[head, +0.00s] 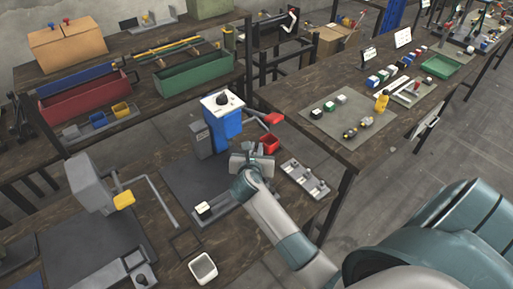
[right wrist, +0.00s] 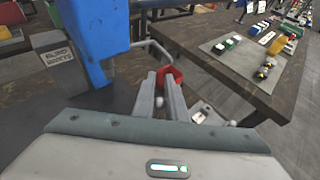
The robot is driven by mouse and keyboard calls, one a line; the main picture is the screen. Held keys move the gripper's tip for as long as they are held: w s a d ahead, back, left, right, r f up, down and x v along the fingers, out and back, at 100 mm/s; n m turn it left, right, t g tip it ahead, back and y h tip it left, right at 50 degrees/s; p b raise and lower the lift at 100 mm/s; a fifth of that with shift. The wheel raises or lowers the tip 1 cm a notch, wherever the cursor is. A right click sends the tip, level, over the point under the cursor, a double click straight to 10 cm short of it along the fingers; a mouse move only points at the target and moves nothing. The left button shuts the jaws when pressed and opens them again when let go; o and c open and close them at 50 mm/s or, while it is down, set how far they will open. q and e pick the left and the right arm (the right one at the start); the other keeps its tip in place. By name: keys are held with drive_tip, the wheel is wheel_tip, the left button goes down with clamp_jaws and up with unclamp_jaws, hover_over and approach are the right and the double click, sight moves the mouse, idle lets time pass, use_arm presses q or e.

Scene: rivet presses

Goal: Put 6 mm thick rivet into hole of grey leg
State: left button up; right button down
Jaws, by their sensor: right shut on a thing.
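My right gripper (head: 250,160) is beside the blue press (head: 226,124), above the near table. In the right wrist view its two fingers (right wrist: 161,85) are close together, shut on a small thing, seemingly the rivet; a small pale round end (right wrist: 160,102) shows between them. Its thickness cannot be told. A long grey part (head: 216,208) with a white block (head: 203,208) lies below the press, partly hidden by my arm; I cannot tell for sure that it is the grey leg. Its hole is not visible. My left gripper is not in view.
A red bin (head: 269,143) stands just beyond my right gripper. A grey holder (head: 305,178) with small pale pieces lies to its right. A white bin (head: 203,267) is at the front. Another press (head: 92,184) with a yellow handle stands at left.

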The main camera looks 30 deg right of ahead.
drive_tip(key=shift+f+b, duration=1.9)
drive_tip(key=shift+f, duration=1)
drive_tip(key=shift+p, duration=0.45)
drive_tip(key=shift+f+b, duration=1.1)
drive_tip(key=shift+f, duration=0.5)
drive_tip(key=c, duration=1.7)
unclamp_jaws()
drive_tip(key=shift+b+v, duration=1.3)
drive_tip(key=shift+v, duration=4.7)
